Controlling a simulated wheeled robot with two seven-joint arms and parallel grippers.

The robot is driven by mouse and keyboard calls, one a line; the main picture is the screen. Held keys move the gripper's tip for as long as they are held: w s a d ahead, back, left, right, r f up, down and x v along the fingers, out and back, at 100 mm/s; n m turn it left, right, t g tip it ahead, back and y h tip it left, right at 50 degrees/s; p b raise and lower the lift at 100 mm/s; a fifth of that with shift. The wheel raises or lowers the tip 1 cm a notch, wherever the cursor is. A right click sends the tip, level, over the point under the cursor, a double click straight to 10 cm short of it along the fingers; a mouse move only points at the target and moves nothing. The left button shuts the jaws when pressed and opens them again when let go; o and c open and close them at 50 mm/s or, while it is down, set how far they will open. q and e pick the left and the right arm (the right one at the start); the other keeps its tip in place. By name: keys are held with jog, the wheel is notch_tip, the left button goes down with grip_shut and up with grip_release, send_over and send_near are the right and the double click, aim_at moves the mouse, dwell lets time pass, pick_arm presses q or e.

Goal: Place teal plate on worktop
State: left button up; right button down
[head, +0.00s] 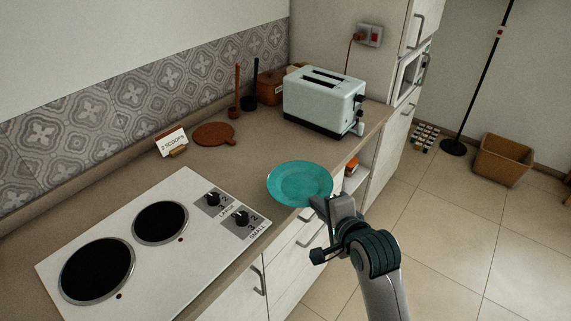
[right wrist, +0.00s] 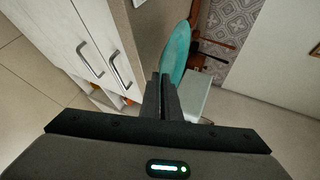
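The teal plate (head: 300,182) is face up at the front edge of the brown worktop (head: 225,163), right of the hob. I cannot tell whether it touches the worktop or is held just above it. My right gripper (head: 328,205) is at the plate's near right rim, with its fingers closed on it. In the right wrist view the plate (right wrist: 177,52) shows nearly edge-on, running from the fingertips (right wrist: 162,82). The fingers hide the pinched part of the rim. My left gripper is in neither view.
A white hob (head: 152,250) with two black plates lies to the left. A pale toaster (head: 323,100) stands behind the plate. A round brown board (head: 214,134) and a small sign (head: 171,140) are further back. Bare worktop lies between these and the plate.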

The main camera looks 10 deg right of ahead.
jog(key=n+y+p, duration=0.2)
send_near(308, 167)
jog(key=shift+w+d+r+g, duration=0.15)
jog(key=shift+w+d+r, duration=0.05)
jog(key=shift+d+r, duration=0.25)
jog(key=shift+w+d+r+g, duration=0.15)
jog(key=shift+d+r, duration=0.2)
jog(key=shift+d, duration=0.15)
jog(key=shift+w, duration=0.1)
jog(key=p+x, duration=0.1)
jog(key=x, duration=0.3)
jog(key=a+p+x, duration=0.1)
jog(key=x, duration=0.3)
jog(key=s+f+p+x, duration=0.1)
jog(key=x, duration=0.4)
jog(key=shift+w+a, duration=0.1)
jog(key=shift+a, duration=0.15)
jog(key=shift+f, duration=0.2)
notch_tip(308, 167, down, 3)
jog(key=shift+f+p, duration=0.2)
jog(key=shift+p, duration=0.6)
jog(key=shift+f, duration=0.25)
